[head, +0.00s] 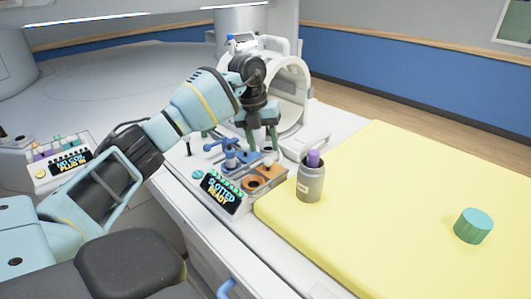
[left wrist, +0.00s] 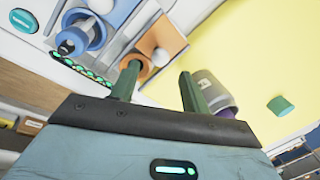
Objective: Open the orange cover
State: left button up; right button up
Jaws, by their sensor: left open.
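An orange piece (head: 270,171) sits on the right part of the grey fixture with the "SLOTTED READY" screen, with an orange ring (head: 254,183) around a dark opening in front of it. In the left wrist view the orange piece (left wrist: 162,36) is a flat plate beside a white ball, and the ring (left wrist: 142,66) lies partly behind a finger. I cannot tell if the orange cover is shut. My left gripper (head: 262,143) points down above and behind the fixture. Its green fingers (left wrist: 158,88) are spread, with nothing held between them. My right gripper is out of view.
A blue clamp-like part (head: 236,155) stands left of the orange piece. A grey jar (head: 311,183) with a purple item stands to the right, on the yellow pad's edge. A teal cylinder (head: 474,226) lies on the yellow pad (head: 390,190). A white ring-shaped machine (head: 297,90) stands behind.

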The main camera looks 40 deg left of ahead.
pick_arm(q)
jog(key=shift+s+a+r, duration=0.1)
jog(key=shift+a+r, duration=0.05)
jog(key=shift+r, duration=0.6)
jog(key=shift+s+a+r, duration=0.1)
jog(key=shift+a+r, duration=0.05)
jog(key=shift+r, duration=0.6)
